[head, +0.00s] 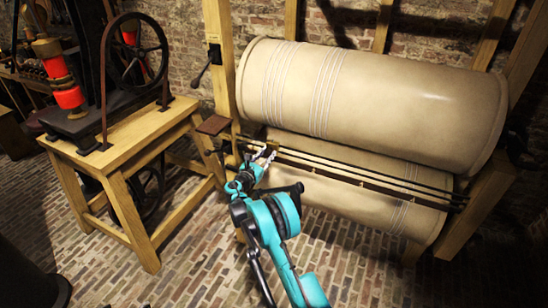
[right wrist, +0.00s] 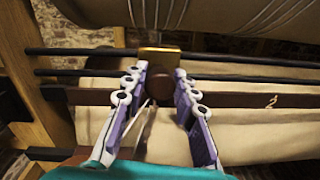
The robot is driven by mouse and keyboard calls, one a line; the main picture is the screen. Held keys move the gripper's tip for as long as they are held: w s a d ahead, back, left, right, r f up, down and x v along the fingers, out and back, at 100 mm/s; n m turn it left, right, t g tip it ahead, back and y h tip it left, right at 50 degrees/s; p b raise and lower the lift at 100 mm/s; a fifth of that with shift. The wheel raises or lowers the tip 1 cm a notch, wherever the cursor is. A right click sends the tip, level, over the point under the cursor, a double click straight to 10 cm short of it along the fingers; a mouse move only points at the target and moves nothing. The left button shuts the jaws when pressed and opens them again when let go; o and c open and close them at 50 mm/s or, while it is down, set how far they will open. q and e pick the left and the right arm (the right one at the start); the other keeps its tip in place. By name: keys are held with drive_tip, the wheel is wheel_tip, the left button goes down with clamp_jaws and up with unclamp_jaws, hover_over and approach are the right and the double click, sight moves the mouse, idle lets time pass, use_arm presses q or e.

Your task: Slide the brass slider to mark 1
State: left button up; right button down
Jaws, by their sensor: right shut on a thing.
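The brass slider (right wrist: 158,58) is a small brass block on the dark rods in the right wrist view. A dark brown knob (right wrist: 161,90) is on its near side. My right gripper (right wrist: 160,76) is shut on this knob, one finger on each side. A brown scale rail (right wrist: 228,99) runs below the rods. A pale numeral shows on it right of the gripper, too small to read surely. The left gripper is not in view.
Two large cream drums, an upper one (head: 375,95) and a lower one (head: 330,170), lie behind the rods in a wooden frame (head: 221,60). A wooden bench (head: 125,138) with a wheeled machine stands at the left. The brick floor (head: 185,265) in front is clear.

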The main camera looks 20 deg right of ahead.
drive_tip(key=shift+w+a, duration=0.25)
drive_tip(key=shift+r, duration=0.1)
drive_tip(key=c, duration=1.4)
unclamp_jaws()
drive_tip(key=shift+o, duration=1.1)
drive_tip(key=shift+w+a, duration=0.1)
drive_tip(key=shift+w, duration=0.05)
drive_tip(key=v, duration=1.2)
